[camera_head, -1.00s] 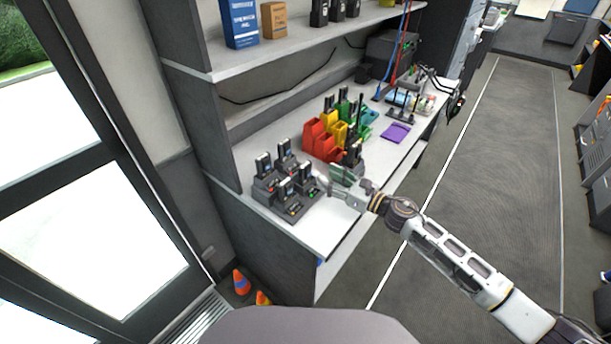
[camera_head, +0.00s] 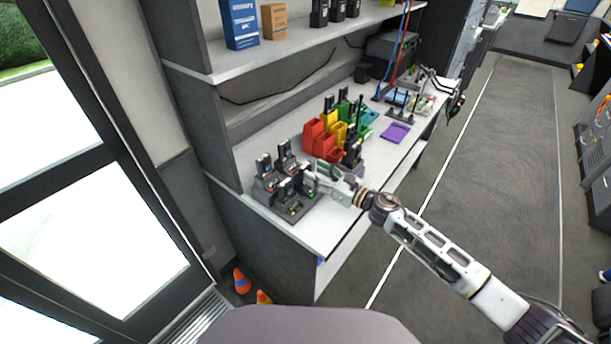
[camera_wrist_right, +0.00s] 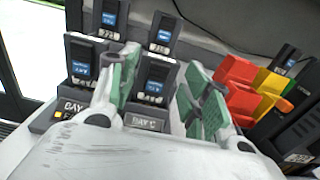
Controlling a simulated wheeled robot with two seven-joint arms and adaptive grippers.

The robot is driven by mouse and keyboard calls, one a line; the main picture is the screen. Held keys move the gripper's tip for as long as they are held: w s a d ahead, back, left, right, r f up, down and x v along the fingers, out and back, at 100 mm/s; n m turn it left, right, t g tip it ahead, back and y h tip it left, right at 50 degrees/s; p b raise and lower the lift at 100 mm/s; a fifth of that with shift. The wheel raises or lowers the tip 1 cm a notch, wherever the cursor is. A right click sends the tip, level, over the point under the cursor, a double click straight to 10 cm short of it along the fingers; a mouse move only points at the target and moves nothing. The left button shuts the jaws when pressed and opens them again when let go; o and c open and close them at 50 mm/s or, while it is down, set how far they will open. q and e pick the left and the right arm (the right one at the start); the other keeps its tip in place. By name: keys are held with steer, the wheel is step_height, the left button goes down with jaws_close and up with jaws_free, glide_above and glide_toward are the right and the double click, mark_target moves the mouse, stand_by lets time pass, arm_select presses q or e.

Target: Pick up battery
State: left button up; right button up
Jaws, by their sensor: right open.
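Several black batteries with blue labels stand upright in a dark charger (camera_head: 295,212) at the near end of the white desk. In the right wrist view the front battery (camera_wrist_right: 155,82), above the label BAY C, appears between the green-padded fingers of my right gripper (camera_wrist_right: 163,88). Another battery (camera_wrist_right: 82,58) stands to the left, and more stand behind. In the head view my right gripper (camera_head: 322,182) is at the right side of the charger, open and empty, close to the nearest right battery. Contact cannot be told. My left gripper is out of view.
Red bins (camera_head: 318,140), yellow and green bins and upright black radios stand just beyond the charger. A purple pad (camera_head: 396,132) lies further along the desk. A shelf (camera_head: 300,45) overhangs the back. The floor at right is clear.

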steer(key=shift+w+a, duration=0.45)
steer(key=shift+a, duration=0.15)
jaws_close()
